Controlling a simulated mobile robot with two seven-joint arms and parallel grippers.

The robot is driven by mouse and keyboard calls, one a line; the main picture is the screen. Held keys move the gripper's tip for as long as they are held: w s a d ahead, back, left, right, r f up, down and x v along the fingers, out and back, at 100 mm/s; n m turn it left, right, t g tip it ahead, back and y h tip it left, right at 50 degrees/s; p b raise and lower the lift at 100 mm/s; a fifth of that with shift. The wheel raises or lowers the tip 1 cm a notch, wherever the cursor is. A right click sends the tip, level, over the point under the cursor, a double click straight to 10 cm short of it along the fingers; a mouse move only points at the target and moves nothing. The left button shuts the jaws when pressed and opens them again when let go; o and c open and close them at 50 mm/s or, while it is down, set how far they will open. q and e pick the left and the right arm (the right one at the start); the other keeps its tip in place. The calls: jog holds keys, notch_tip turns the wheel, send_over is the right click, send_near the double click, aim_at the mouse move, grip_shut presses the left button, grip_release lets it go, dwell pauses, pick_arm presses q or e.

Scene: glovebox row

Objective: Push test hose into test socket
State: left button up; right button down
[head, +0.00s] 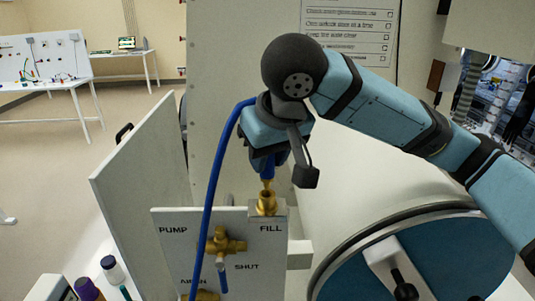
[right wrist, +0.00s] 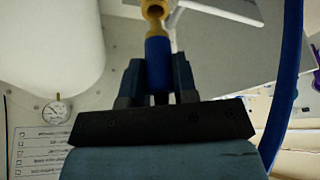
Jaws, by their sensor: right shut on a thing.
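My right gripper (head: 266,165) is shut on the blue test hose's end, just above the panel; its fingers also show in the right wrist view (right wrist: 158,80). The test hose (head: 212,190) loops down on the left, past the valve. Its brass tip (head: 267,184) points down, roughly in line with the brass test socket (head: 267,206) at the label FILL. Tip and socket look very close; I cannot tell whether they touch or the tip is slightly inside. The right wrist view shows the blue hose end (right wrist: 158,50) between the fingers, with brass beyond. My left gripper is out of view.
The white panel (head: 174,250) carries a brass valve (head: 226,243) with a blue handle, labelled PUMP and SHUT. A white upright board (head: 140,170) stands to its left. A round blue port door (head: 440,258) is close on the right. Bottles (head: 113,270) stand at lower left.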

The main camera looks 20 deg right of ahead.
jog(key=shift+f, duration=0.7)
